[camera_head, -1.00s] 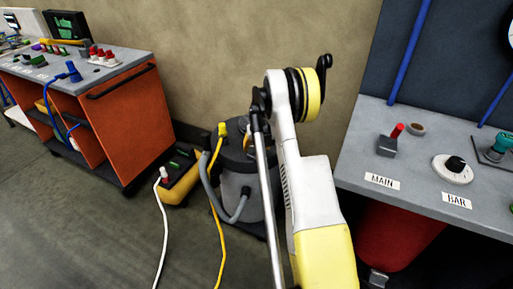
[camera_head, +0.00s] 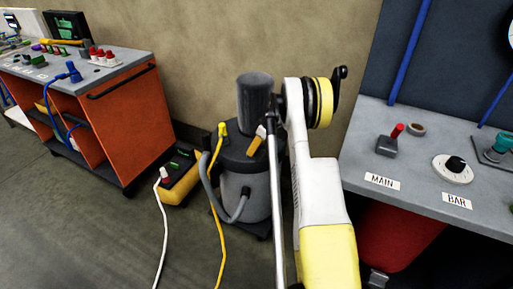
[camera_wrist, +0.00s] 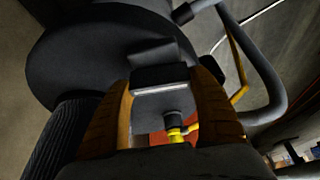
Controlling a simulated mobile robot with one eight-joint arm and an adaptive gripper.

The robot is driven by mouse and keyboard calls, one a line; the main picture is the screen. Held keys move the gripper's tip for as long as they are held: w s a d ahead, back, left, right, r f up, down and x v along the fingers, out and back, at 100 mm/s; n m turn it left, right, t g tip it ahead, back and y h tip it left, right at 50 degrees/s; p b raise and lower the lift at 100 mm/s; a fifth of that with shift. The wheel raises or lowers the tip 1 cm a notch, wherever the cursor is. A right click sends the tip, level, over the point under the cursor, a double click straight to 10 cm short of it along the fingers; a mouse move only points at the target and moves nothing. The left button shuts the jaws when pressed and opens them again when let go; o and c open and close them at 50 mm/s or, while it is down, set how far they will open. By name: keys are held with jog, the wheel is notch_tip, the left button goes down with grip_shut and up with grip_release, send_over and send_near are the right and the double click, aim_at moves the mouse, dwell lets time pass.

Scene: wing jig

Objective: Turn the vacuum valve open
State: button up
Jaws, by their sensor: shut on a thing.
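The vacuum unit is a dark grey drum (camera_head: 232,190) on the floor against the wall, with a black lid that also shows in the wrist view (camera_wrist: 75,62). In the wrist view my gripper (camera_wrist: 162,84) is over this lid, its two brown-orange fingers on either side of a dark, block-shaped valve handle (camera_wrist: 160,77). The fingers are shut on the handle, though their contact faces are partly hidden. In the head view only an orange finger of my gripper (camera_head: 256,141) shows above the lid. The handle cannot be made out there.
A grey hose (camera_head: 212,190) and a yellow cable (camera_head: 218,235) run beside the drum. A yellow box (camera_head: 180,180) stands left of it. A grey bench (camera_head: 410,170) with a red-tipped switch is close on the right; an orange cart (camera_head: 120,125) is at left. The floor in front is open.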

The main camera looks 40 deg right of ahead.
jog(key=shift+n+y, duration=0.3)
jog(key=shift+n, duration=0.3)
jog(key=o, duration=1.2)
jog(key=v, duration=1.2)
jog(key=shift+r, duration=0.1)
